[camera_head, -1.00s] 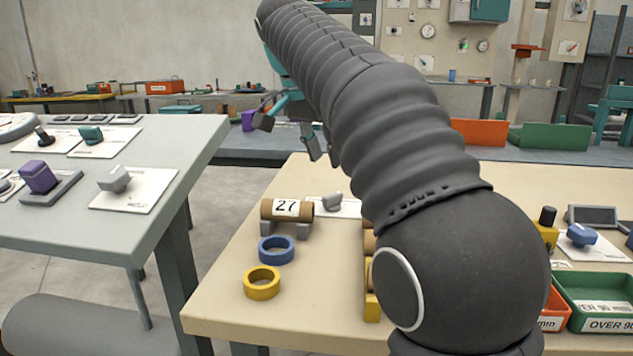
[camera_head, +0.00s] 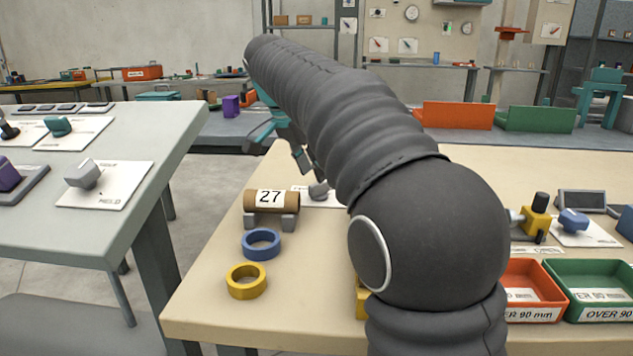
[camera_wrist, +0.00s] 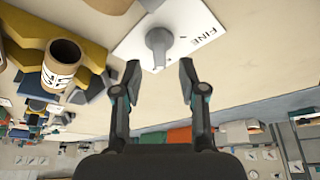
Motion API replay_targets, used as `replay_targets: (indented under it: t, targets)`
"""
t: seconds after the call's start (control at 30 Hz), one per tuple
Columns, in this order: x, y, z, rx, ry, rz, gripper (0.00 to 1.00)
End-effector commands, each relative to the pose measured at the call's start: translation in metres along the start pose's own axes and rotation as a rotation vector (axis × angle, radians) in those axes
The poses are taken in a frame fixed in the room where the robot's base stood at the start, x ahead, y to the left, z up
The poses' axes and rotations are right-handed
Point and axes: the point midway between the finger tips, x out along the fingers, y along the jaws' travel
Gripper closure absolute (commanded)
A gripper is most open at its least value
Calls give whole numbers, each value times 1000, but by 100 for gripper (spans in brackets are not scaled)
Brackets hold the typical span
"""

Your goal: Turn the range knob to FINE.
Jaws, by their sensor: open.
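The range knob (camera_wrist: 158,45) is grey and sits on a white plate (camera_wrist: 128,45) with the word FINE printed to its right in the wrist view. Its grip lies roughly up and down in that picture, not lined up with the word. In the head view the knob (camera_head: 319,190) shows beside my arm, its plate partly hidden by the arm. My gripper (camera_wrist: 160,72) is open and empty. Its two fingers are on either side of the knob's line, just short of it in the wrist picture; contact cannot be seen. In the head view my gripper (camera_head: 307,162) is just above the knob.
A brown tube marked 27 (camera_head: 265,199) lies on a grey cradle left of the knob. Blue (camera_head: 262,243) and yellow (camera_head: 246,282) rings lie in front. Orange (camera_head: 528,285) and green (camera_head: 600,290) bins stand at the right. Another table (camera_head: 120,215) is at the left.

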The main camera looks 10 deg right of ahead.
Motion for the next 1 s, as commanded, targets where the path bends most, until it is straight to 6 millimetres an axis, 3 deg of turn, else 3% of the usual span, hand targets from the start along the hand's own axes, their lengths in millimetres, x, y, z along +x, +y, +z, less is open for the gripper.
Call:
replay_targets:
  t: [0.1,0.3,0.67,0.83,1.0]
  targets:
    - [18,1,0,1,-1,2,58]
    - [36,1,0,1,0,0,58]
    - [41,0,0,1,0,0,58]
    - [40,0,0,1,0,0,98]
    - [40,0,0,0,0,0,100]
